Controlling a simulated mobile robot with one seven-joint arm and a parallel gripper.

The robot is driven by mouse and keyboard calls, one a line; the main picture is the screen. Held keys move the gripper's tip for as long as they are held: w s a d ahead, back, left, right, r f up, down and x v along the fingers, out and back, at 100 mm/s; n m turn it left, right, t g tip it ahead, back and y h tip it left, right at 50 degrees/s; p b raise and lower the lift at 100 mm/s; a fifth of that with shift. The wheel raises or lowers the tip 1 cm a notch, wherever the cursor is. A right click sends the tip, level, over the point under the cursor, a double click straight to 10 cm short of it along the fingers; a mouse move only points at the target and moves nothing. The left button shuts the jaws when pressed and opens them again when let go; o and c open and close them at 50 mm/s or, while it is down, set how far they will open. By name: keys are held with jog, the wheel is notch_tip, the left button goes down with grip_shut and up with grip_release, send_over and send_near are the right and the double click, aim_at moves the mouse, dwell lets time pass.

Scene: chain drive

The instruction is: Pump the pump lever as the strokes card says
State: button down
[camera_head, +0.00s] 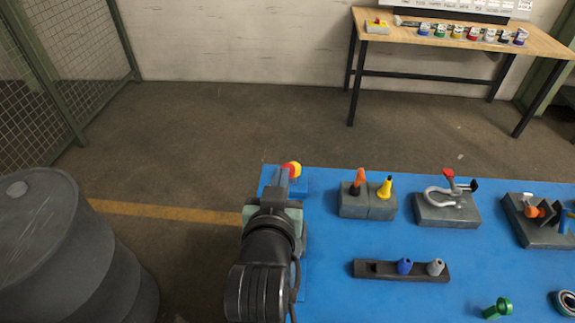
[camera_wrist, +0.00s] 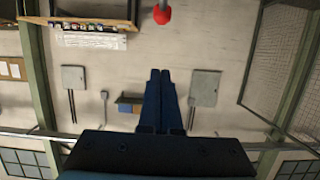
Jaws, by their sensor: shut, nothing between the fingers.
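My gripper (camera_head: 281,178) is over the left end of the blue table, pointing away from the body camera. In the wrist view its two dark blue fingers (camera_wrist: 160,74) lie together, shut and empty. A red knob (camera_wrist: 163,15) on a grey rod, apparently the pump lever's end, shows at the top edge of the wrist view, apart from the fingertips. No strokes card can be made out.
The blue table (camera_head: 340,300) holds a grey block with orange and yellow pieces (camera_head: 367,205), a clamp (camera_head: 447,205), a dark rail (camera_head: 380,270) and a green part (camera_head: 497,309). A barrel (camera_head: 50,250) stands at left. A wooden bench (camera_head: 450,42) with several small pots is behind.

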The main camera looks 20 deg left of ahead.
jog(key=shift+s+d+r, duration=0.1)
jog(key=shift+r, duration=0.05)
jog(key=p, duration=0.3)
send_over(287, 166)
jog(key=s, duration=0.2)
jog(key=f, duration=0.2)
jog(key=shift+w+d+f, duration=0.1)
jog(key=shift+d+f, duration=0.2)
jog(key=shift+d, duration=0.05)
notch_tip(287, 166, down, 3)
jog(key=shift+r+p, duration=0.15)
jog(key=shift+p, duration=0.4)
jog(key=shift+f, duration=0.7)
